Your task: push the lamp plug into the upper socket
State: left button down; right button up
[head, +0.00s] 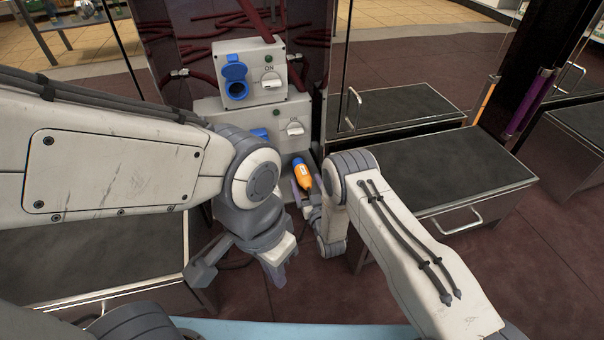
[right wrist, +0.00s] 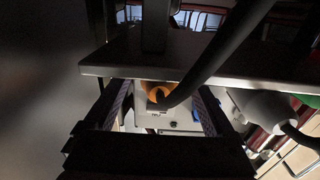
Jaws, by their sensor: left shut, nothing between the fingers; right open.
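The lamp plug (head: 304,178), orange with a blue end, is in front of the lower socket box, its blue end up and tilted slightly left. My right gripper (head: 305,192) is open with the plug between its fingers; I cannot tell whether they touch it. The right wrist view shows the orange plug end (right wrist: 158,94) between the open fingers (right wrist: 163,103). The upper socket (head: 237,89) is blue with its lid raised and nothing in it. My left gripper (head: 279,280) is shut and empty, below and left of the plug.
The upper box has an ON switch (head: 270,82). Dark-topped cabinets (head: 435,168) stand right. A black cable (right wrist: 215,50) crosses the right wrist view.

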jog(key=shift+c, duration=0.3)
grip_shut()
jog(key=shift+s, duration=0.1)
jog(key=shift+p+v, duration=0.75)
jog(key=shift+v, duration=0.15)
jog(key=shift+p+v, duration=1.2)
jog(key=shift+v, duration=0.8)
jog(key=shift+r, duration=0.15)
jog(key=shift+r+p, duration=1.35)
jog(key=shift+p, duration=0.05)
